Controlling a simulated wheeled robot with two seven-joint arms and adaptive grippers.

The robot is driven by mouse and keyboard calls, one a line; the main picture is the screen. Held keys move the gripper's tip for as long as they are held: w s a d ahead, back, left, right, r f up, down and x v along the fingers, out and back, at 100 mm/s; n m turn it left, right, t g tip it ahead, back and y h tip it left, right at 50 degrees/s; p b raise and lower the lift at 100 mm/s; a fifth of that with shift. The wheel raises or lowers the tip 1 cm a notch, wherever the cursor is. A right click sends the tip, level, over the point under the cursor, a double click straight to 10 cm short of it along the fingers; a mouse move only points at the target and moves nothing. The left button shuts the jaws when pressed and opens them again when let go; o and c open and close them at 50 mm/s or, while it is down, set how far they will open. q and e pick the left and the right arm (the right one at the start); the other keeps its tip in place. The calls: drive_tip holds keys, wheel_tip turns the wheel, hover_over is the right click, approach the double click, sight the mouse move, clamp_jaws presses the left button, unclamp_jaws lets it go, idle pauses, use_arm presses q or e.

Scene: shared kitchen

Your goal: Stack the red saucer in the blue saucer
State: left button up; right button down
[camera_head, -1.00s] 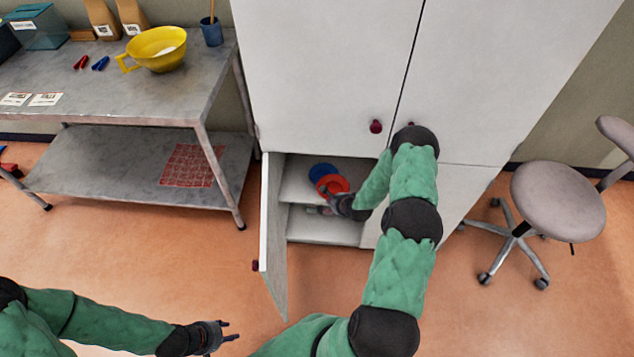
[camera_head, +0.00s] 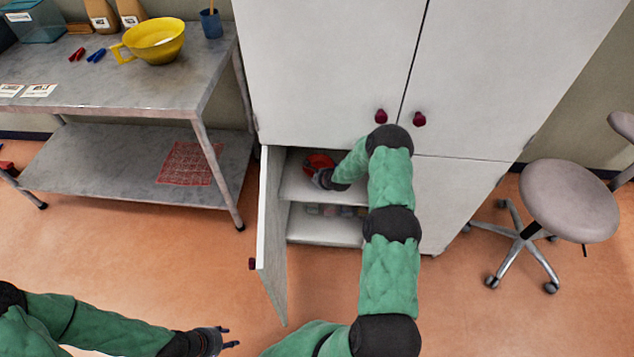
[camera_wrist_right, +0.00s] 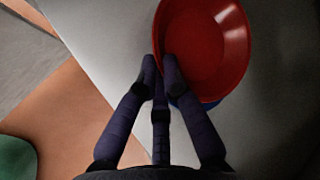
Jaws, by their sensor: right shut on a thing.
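The red saucer (camera_head: 318,161) is inside the open lower cabinet, on the upper shelf area. In the right wrist view the red saucer (camera_wrist_right: 207,45) fills the top, its near rim between my fingers. My right gripper (camera_head: 322,180) reaches into the cabinet; in the wrist view its fingers (camera_wrist_right: 160,70) are shut on that rim. The blue saucer (camera_wrist_right: 183,103) shows only as a sliver beneath the red one; the rest is hidden. Whether the two saucers touch, I cannot tell. My left gripper (camera_head: 226,337) hangs low over the floor, empty, its fingers apart.
The cabinet door (camera_head: 272,240) stands open to the left of my right arm. A lower shelf (camera_head: 320,230) holds small items. A metal table (camera_head: 130,90) with a yellow bowl (camera_head: 155,42) is at left. A stool (camera_head: 568,200) stands at right.

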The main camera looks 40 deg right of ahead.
drive_tip(key=shift+f, duration=0.5)
drive_tip(key=shift+r, duration=0.1)
drive_tip(key=c, duration=1.4)
unclamp_jaws()
drive_tip(key=p+v, duration=0.5)
drive_tip(key=v, duration=0.7)
